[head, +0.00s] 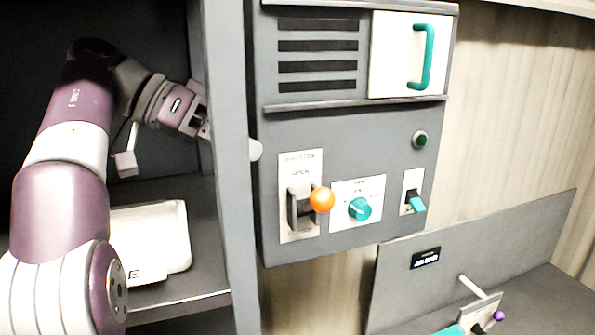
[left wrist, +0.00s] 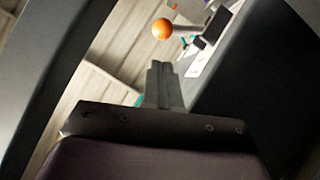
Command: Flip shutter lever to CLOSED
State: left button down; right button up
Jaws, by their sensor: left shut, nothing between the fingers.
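The shutter lever (head: 321,200) has an orange ball knob and sits on a white plate (head: 301,170) marked SHUTTER, with OPEN printed above the lever. The knob sticks out toward me; any lower label is hidden or too small to read. In the left wrist view the orange knob (left wrist: 162,29) shows beyond my fingertips, apart from them. My left gripper (head: 203,124) is at the left, behind the grey cabinet post, and its fingertips are partly hidden by it. In the left wrist view its fingers (left wrist: 158,68) are together and empty. My right gripper is not in view.
The grey upright post (head: 231,180) stands between my left arm and the panel (head: 350,130). A teal dial (head: 359,209), a teal switch (head: 416,202) and a green lamp (head: 420,139) lie right of the lever. A white tray (head: 150,235) stands on the left shelf.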

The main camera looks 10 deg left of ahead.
aim_at(315, 190)
pick_arm(q)
jog(key=shift+m+t+y, duration=0.3)
jog(key=shift+m+t, duration=0.1)
jog(key=x, duration=0.6)
jog(key=s+b+x, duration=0.1)
jog(key=x, duration=0.2)
jog(key=shift+d+f, duration=0.2)
jog(key=shift+d, duration=0.15)
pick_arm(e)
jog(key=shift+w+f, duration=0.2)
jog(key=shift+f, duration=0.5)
pick_arm(q)
jog(key=shift+a, duration=0.1)
jog(key=v, duration=1.2)
jog(key=shift+p, duration=0.4)
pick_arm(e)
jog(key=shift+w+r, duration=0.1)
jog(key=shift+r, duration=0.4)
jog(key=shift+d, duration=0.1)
